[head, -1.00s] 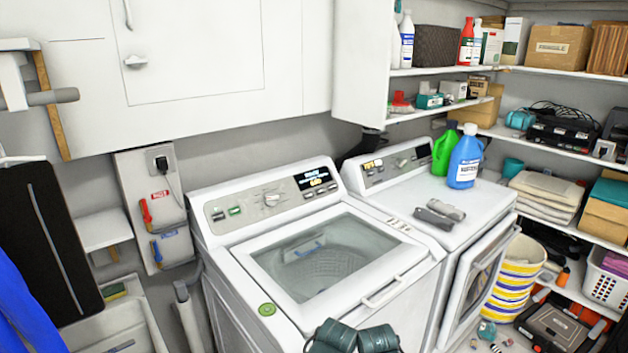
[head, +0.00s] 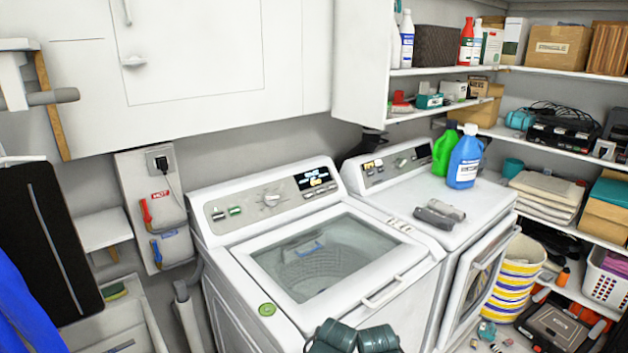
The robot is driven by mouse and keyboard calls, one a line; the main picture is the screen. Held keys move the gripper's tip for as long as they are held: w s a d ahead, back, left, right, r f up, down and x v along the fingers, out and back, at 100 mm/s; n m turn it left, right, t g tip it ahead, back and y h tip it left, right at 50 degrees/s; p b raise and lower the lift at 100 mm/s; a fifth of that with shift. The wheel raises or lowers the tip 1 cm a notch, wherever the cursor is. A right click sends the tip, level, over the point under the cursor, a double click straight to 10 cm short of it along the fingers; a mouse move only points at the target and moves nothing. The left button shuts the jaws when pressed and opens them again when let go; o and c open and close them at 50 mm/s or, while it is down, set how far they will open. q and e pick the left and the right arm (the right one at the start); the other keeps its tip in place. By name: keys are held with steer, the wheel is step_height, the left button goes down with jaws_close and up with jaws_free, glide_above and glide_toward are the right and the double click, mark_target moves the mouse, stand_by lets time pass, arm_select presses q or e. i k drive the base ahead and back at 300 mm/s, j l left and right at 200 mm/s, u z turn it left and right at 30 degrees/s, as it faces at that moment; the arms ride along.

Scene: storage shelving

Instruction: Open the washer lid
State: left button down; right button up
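The white top-load washer (head: 228,289) stands in the middle of the head view, its control panel lit at the back. Its lid (head: 268,285), a white frame around a clear glass window, is shut, and the drum shows through the glass. A white handle (head: 385,292) sits at the lid's front right edge. Two dark teal cylindrical parts at the bottom edge, in front of the washer, look like parts of my own arms. No gripper fingers are in view.
A dryer (head: 392,205) with its front door (head: 478,285) ajar stands right of the washer. Grey items (head: 440,213), a green bottle (head: 445,150) and a blue bottle (head: 465,160) are on top of it. Overhead cabinets (head: 200,60) hang behind. Loaded shelves are at right.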

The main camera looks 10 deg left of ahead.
mark_target(338, 300)
steer(key=l+z, duration=0.55)
steer(key=z, duration=0.2)
